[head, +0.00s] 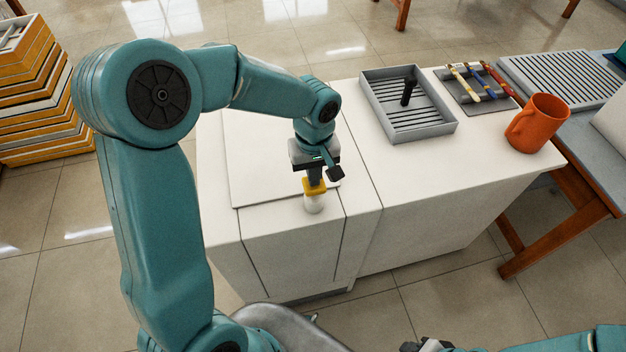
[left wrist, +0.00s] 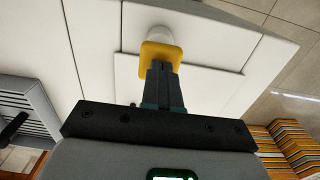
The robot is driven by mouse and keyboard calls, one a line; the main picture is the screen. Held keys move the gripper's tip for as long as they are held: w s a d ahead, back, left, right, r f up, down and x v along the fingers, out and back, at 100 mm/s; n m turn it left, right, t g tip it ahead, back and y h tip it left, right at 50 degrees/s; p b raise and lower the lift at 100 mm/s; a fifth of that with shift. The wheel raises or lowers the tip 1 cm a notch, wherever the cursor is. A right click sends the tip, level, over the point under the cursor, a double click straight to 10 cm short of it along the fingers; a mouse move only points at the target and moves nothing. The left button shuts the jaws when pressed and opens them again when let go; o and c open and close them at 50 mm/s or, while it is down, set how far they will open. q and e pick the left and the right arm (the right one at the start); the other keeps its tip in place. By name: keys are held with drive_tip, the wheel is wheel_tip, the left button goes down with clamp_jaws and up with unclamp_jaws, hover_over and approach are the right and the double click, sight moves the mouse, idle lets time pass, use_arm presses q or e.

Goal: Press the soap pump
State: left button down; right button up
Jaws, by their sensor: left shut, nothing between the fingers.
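The soap pump (head: 314,203) is a small white bottle with a yellow top (head: 313,187). It stands upright near the front edge of the white counter. My left gripper (head: 315,180) is shut and empty, pointing down right over the yellow top. In the left wrist view the shut fingertips (left wrist: 160,68) overlap the yellow top (left wrist: 161,53), and the white bottle (left wrist: 160,34) shows beyond it. I cannot tell for sure whether the fingertips touch the top. In the head view a dark part of my right arm (head: 428,345) shows at the bottom edge; its fingers cannot be made out.
On the counter (head: 370,165) to the right are a grey slotted tray (head: 447,130) with a black upright piece, a rack with several coloured sticks (head: 482,84) and an orange mug (head: 537,122). Yellow-edged stacked trays (head: 40,100) stand at far left. The counter around the bottle is clear.

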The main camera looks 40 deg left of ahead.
use_arm(q)
drive_tip(key=shift+f, duration=0.25)
drive_tip(key=shift+f+b, duration=0.8)
drive_tip(key=shift+b, duration=0.2)
drive_tip(key=shift+r+p, duration=2.45)
drive_tip(key=shift+r, duration=1.1)
drive_tip(key=shift+a, duration=0.1)
